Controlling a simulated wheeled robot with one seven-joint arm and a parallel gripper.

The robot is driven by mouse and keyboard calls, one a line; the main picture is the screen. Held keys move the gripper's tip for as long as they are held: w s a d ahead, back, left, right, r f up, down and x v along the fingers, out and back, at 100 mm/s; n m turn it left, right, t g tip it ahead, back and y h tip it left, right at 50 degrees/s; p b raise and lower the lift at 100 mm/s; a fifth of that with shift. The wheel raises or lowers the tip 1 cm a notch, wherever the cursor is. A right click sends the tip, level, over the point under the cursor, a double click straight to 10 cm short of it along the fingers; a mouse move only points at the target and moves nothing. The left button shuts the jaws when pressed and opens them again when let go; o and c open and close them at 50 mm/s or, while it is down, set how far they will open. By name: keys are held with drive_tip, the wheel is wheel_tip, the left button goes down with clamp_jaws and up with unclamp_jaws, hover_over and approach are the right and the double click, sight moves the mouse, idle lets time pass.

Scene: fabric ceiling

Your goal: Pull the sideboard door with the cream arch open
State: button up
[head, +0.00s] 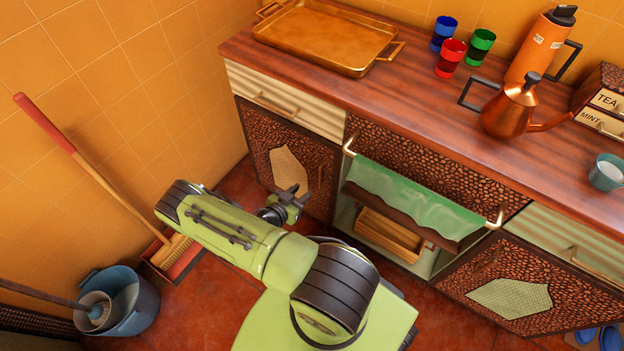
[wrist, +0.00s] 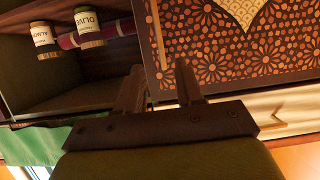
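The door with the cream arch (head: 288,168) is the sideboard's left door, dark and patterned, and looks shut. Its upright handle (head: 321,172) is on its right side. In the wrist view, which is upside down, the door (wrist: 205,45) fills the upper right, with part of the cream shape at the top edge. A slim brass handle (wrist: 155,35) runs along its left side. My gripper (head: 297,194) is low in front of this door. In the wrist view its two fingers (wrist: 159,68) are apart, with the handle in line between them; I cannot tell whether they touch it.
An open middle bay (head: 400,225) has a green towel (head: 415,195) on a rail. The wrist view shows jars (wrist: 88,25) inside. The right door has a cream hexagon (head: 510,298). A broom (head: 95,180) and blue bucket (head: 135,300) stand left. Some red floor is clear.

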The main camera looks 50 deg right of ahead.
sight(320, 176)
drive_tip(key=b+x, duration=0.4)
drive_tip(key=x, duration=0.8)
drive_tip(key=shift+f, duration=0.25)
drive_tip(key=shift+d+f, duration=0.1)
drive_tip(key=shift+d, duration=0.45)
clamp_jaws()
